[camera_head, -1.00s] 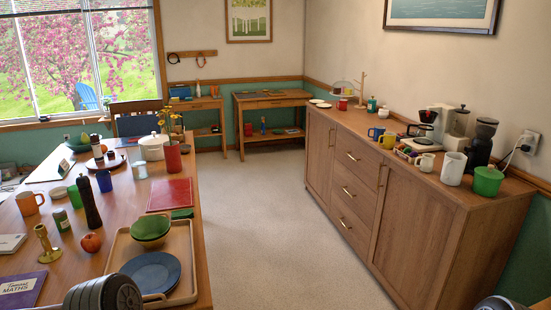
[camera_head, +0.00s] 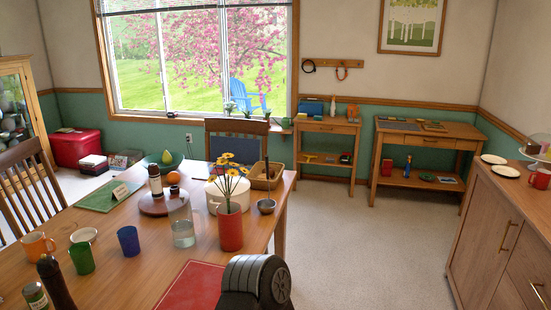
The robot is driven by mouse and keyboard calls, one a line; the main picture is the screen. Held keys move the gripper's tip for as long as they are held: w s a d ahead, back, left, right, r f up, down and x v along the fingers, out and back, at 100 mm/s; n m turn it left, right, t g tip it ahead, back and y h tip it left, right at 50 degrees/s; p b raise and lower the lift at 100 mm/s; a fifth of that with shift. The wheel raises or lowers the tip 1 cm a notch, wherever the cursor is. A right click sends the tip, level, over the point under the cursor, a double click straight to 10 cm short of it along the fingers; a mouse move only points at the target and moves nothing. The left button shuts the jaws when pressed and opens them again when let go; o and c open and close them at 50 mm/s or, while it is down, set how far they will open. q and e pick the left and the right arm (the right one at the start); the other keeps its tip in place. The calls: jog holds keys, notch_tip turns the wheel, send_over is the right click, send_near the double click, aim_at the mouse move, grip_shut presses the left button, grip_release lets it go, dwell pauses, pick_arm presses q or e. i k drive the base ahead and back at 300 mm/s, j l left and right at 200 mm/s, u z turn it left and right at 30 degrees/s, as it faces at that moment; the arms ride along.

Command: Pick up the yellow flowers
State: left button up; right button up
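The yellow flowers (camera_head: 228,178) stand upright on green stems in a red cylindrical vase (camera_head: 230,227) near the right edge of the wooden dining table (camera_head: 130,270). A dark grey rounded part of my own arm shows at the bottom centre, in front of the vase and apart from it in the picture. Neither gripper's fingers are visible.
A glass jar (camera_head: 181,220) and a white pot (camera_head: 214,196) stand close to the vase. A red book (camera_head: 192,288) lies in front of it. A chair (camera_head: 237,140) stands behind the table. Open floor (camera_head: 350,240) lies between the table and the sideboard (camera_head: 490,225).

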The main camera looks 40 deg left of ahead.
aim_at(225, 160)
jog(key=i+l+u, duration=0.1)
jog(key=i+u, duration=0.25)
jog(key=i, duration=0.2)
jog(key=i+l+u, duration=0.4)
jog(key=i, duration=0.2)
jog(key=i+l+u, duration=0.35)
jog(key=i, duration=0.15)
jog(key=i+l+u, duration=0.55)
jog(key=l+u, duration=0.25)
jog(key=i+l+u, duration=0.3)
jog(key=l+u, duration=0.25)
jog(key=l, duration=0.25)
jog(key=i, duration=0.15)
